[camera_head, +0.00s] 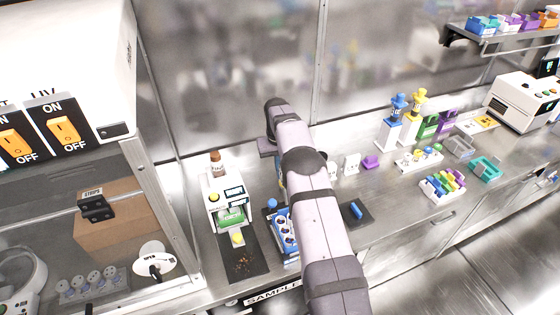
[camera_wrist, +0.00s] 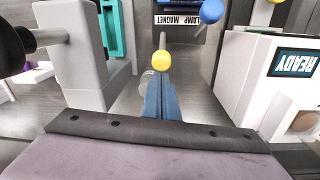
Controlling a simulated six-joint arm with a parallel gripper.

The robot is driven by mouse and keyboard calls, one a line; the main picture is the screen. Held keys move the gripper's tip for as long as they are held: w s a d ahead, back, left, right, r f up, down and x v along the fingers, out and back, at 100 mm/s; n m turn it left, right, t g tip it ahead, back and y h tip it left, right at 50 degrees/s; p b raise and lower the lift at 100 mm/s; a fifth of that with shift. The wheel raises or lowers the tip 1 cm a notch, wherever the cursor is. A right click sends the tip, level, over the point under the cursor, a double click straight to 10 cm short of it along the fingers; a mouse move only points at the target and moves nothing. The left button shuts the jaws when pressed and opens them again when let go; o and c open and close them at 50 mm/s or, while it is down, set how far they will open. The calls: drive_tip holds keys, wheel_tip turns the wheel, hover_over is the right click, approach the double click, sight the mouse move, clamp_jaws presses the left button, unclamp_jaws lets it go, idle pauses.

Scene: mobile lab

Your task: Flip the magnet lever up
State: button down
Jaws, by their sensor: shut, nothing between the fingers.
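In the wrist view, a lever with a yellow ball knob (camera_wrist: 161,60) on a thin metal rod sits below the word MAGNET on an upside-down label (camera_wrist: 182,19). A second lever with a blue ball knob (camera_wrist: 208,11) stands by the word CLAMP. My gripper (camera_wrist: 160,80) is shut and empty. Its blue fingertips are just below the yellow knob in the picture; I cannot tell whether they touch it. In the head view my arm hides the gripper and the yellow magnet knob.
A white device with a READY screen (camera_wrist: 294,63) stands close on the right in the wrist view. A grey block (camera_wrist: 78,45) with a rod and black knob (camera_wrist: 12,46) is close on the left. In the head view, a blue rack (camera_head: 283,225) stands beside my arm.

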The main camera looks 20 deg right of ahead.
drive_tip(key=shift+f, duration=0.4)
